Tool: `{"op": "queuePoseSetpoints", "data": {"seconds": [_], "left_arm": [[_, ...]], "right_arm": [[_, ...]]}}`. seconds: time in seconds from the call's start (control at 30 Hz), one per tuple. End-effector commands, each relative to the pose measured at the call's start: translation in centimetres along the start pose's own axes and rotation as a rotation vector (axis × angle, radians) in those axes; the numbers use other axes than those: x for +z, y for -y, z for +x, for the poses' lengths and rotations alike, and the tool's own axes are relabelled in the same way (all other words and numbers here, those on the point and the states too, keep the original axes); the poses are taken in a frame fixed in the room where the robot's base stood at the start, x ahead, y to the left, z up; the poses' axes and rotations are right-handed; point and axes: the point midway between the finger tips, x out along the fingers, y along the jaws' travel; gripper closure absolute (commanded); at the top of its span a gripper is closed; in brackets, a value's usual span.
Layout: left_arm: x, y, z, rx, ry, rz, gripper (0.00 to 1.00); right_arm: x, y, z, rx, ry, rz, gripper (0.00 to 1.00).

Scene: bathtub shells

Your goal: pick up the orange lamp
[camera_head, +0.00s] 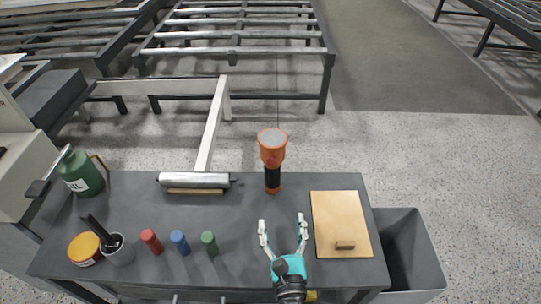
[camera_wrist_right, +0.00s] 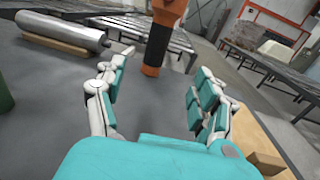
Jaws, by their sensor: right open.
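The orange lamp (camera_head: 272,160) is a flashlight with a wide orange head, a black grip and an orange foot. It stands upright near the back edge of the dark table (camera_head: 130,205), lens up. In the right wrist view its lower part (camera_wrist_right: 157,45) shows ahead between my fingers, with the top cut off. My right gripper (camera_head: 283,221) is open and empty, in front of the lamp and apart from it. It also shows in the right wrist view (camera_wrist_right: 155,88). My left gripper is in neither view.
A metal roller (camera_head: 194,180) lies left of the lamp. A tan board (camera_head: 338,220) with a small wooden block (camera_head: 345,245) is to the right. Red (camera_head: 151,241), blue (camera_head: 180,242) and green (camera_head: 209,243) cylinders stand front left. A grey bin (camera_head: 427,255) is beyond the table's right edge.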

Motion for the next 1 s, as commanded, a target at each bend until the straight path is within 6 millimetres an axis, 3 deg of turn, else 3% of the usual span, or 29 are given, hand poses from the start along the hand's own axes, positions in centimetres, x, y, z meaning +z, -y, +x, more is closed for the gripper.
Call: {"op": "queuePoseSetpoints", "data": {"seconds": [0.17, 0.4, 0.5, 0.63, 0.87, 1.0], "left_arm": [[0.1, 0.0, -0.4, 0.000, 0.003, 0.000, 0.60], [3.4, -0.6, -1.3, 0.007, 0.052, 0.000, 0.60], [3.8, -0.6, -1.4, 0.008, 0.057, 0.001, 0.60], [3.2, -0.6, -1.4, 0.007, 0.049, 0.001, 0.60], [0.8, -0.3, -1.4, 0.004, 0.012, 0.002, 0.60], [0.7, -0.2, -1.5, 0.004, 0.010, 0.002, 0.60]], "right_arm": [[0.2, -0.1, 2.0, 0.002, 0.004, -0.009, 0.30], [0.3, -0.1, 7.3, 0.002, 0.004, -0.007, 0.30], [0.2, -0.1, 9.3, 0.001, 0.004, -0.006, 0.30], [0.1, -0.1, 11.2, 0.002, 0.002, -0.006, 0.30], [0.1, -0.2, 12.8, 0.001, 0.002, -0.005, 0.30], [0.0, -0.4, 14.9, 0.002, 0.002, -0.005, 0.30]]}}
